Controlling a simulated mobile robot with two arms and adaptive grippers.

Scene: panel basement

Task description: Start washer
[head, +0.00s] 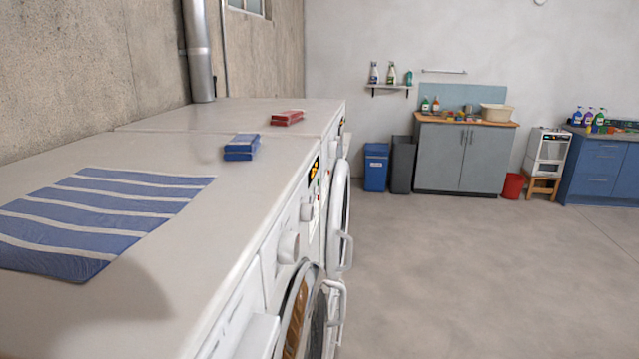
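A row of white front-loading machines stands along the left wall, seen from above and the side. The nearest machine (215,265) shows a round knob (288,247) on its front and a round door (302,310) with dark glass and a brownish inside. A second round white door (339,215) stands out from the front farther along. A dark control panel (313,172) with yellow marks is near it, seen at a steep angle. I cannot tell which machine is the washer or whether either door is latched. Neither of my grippers is in view.
A blue striped towel (110,215), a blue box (241,147) and red boxes (287,118) lie on the machine tops. Blue (376,168) and grey bins (402,165), a grey cabinet (464,158) and a red bucket (513,187) line the far wall. The floor (480,270) at right is clear.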

